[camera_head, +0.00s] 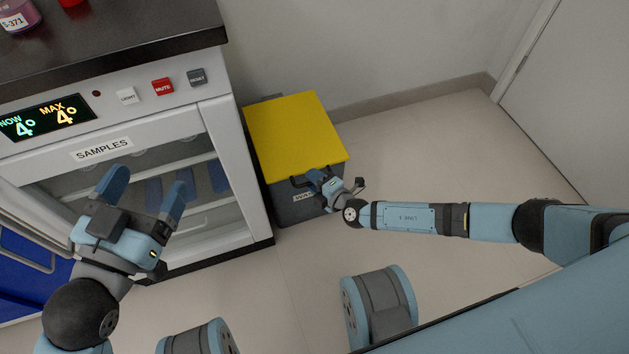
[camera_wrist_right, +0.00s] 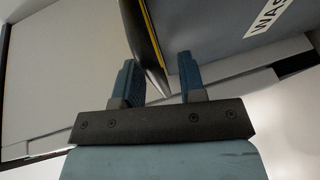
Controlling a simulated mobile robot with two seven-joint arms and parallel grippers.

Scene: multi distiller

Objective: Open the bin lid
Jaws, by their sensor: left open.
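The grey bin (camera_head: 293,207) stands on the floor beside the sample cabinet. Its yellow lid (camera_head: 292,133) lies flat over the top, and a dark handle (camera_head: 298,181) sticks out at the front edge. My right gripper (camera_head: 318,182) is at this handle. In the right wrist view the fingers of the right gripper (camera_wrist_right: 160,82) are apart, with the dark curved handle (camera_wrist_right: 143,45) reaching in between them; I cannot make out firm contact. The lid's yellow edge shows thinly there. My left gripper (camera_head: 146,187) is open and empty in front of the cabinet.
The white cabinet (camera_head: 250,190) marked SAMPLES, with a dark top and glass front, stands close to the bin's left side. A wall is behind the bin. The floor (camera_head: 440,150) to the bin's right is clear. A blue object (camera_head: 30,275) is at the lower left.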

